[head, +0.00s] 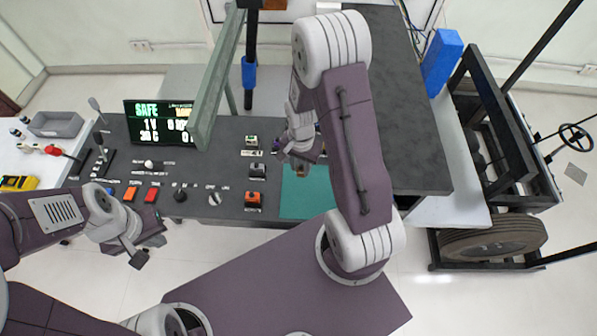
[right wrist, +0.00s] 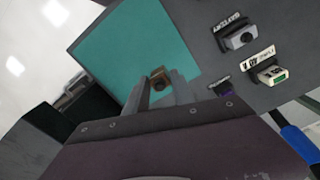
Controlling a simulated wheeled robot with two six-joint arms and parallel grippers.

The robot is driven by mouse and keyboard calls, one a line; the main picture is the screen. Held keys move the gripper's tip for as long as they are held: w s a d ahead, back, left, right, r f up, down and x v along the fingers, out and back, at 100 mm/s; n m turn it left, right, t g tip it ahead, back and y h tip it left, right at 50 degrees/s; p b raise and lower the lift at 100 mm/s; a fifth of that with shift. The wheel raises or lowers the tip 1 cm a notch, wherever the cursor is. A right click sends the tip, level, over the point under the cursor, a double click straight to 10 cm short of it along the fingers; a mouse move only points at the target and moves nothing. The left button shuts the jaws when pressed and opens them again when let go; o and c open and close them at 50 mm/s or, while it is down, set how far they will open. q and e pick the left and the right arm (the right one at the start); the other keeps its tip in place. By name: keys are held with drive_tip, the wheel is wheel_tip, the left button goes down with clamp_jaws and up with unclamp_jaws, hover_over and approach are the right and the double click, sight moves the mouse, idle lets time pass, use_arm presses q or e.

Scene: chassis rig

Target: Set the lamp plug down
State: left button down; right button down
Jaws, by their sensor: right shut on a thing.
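The lamp plug, a small brown piece with a dark round centre, shows in the right wrist view (right wrist: 158,79) between the fingers. My right gripper (right wrist: 160,88) is shut on it, over the teal mat (right wrist: 120,45). In the head view the right gripper (head: 301,165) is above the upper part of the mat (head: 305,200), partly hidden by my right arm. I cannot tell whether the plug touches the mat. My left gripper (head: 138,255) hangs at the lower left, in front of the panel and away from the plug. Its opening is unclear.
A screen reading SAFE (head: 160,122) stands on the dark panel. A green beam (head: 218,85) rises nearby. Much of the mat is bare.

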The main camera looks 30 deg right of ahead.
drive_tip(key=shift+w+a+f, duration=0.15)
drive_tip(key=shift+w+f, duration=0.15)
drive_tip(key=shift+w, duration=0.2)
drive_tip(key=shift+w+a+f, duration=0.15)
drive_tip(key=shift+w+f, duration=0.1)
drive_tip(key=shift+w, duration=0.2)
drive_tip(key=f, duration=0.3)
drive_tip(key=shift+s+f+p, duration=0.25)
drive_tip(key=shift+f+p, duration=0.05)
drive_tip(key=shift+f, duration=0.05)
drive_tip(key=shift+w+f, duration=0.15)
drive_tip(key=shift+w, duration=0.05)
drive_tip(key=shift+s+f, duration=0.1)
drive_tip(key=c, duration=1.1)
unclamp_jaws()
drive_tip(key=shift+o, duration=0.2)
wheel_tip(320, 180, up, 12)
drive_tip(key=shift+r, duration=0.2)
drive_tip(key=s+a+r+n+t, duration=0.1)
drive_tip(key=s+a+r+n, duration=0.3)
drive_tip(key=s+n, duration=0.4)
drive_tip(key=shift+s+a+r+n, duration=0.3)
drive_tip(key=shift+a+n, duration=0.25)
drive_tip(key=shift+n, duration=0.65)
